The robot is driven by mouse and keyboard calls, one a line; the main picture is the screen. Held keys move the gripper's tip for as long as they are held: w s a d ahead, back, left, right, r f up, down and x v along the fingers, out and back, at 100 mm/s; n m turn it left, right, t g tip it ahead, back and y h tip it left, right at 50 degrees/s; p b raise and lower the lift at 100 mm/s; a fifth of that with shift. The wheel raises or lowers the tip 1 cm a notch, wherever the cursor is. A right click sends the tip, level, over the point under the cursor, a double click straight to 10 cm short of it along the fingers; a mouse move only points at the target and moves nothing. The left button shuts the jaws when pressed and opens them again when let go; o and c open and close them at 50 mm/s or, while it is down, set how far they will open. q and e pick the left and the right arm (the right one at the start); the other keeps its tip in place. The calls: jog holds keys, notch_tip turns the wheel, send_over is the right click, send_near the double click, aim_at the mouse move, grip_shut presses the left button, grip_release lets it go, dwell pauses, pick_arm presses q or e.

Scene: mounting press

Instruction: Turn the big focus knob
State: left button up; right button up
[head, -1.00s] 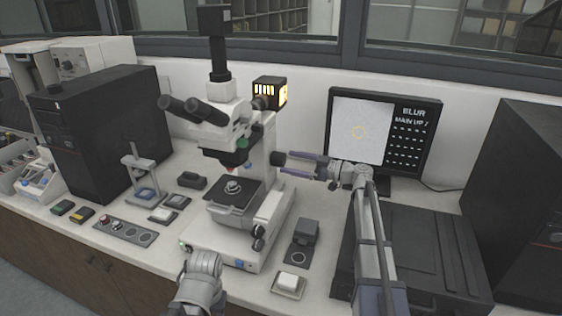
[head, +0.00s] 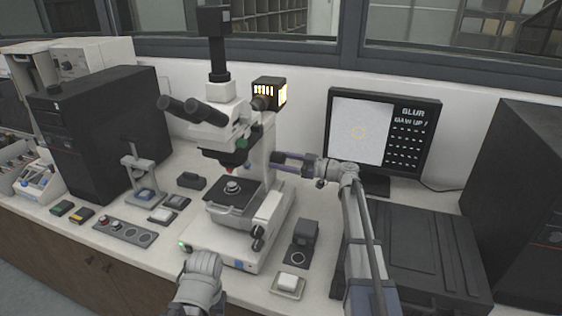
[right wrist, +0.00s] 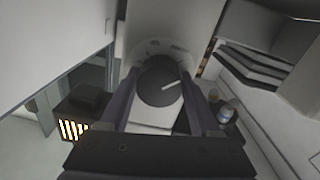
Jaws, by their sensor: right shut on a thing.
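The big focus knob (right wrist: 160,82) is a dark round disc with a white line across its face, seen in the right wrist view. It is on the side of the white microscope (head: 262,165), and in the head view it is mostly hidden by my fingers. My right gripper (head: 278,163) is shut on the knob, with one finger on each side of it; the fingers also show in the right wrist view (right wrist: 160,95). A grey part of my left arm shows at the bottom of the head view, but its gripper is not visible.
A monitor (head: 428,140) behind my right arm shows a pale picture with a yellow ring and the word BLUR. A lit lamp box (head: 270,93) sits above the knob. A black case (head: 435,240) is at right. The stage (head: 222,208) is left of the knob.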

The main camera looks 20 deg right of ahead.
jog(key=c, duration=0.8)
jog(key=shift+m, duration=0.3)
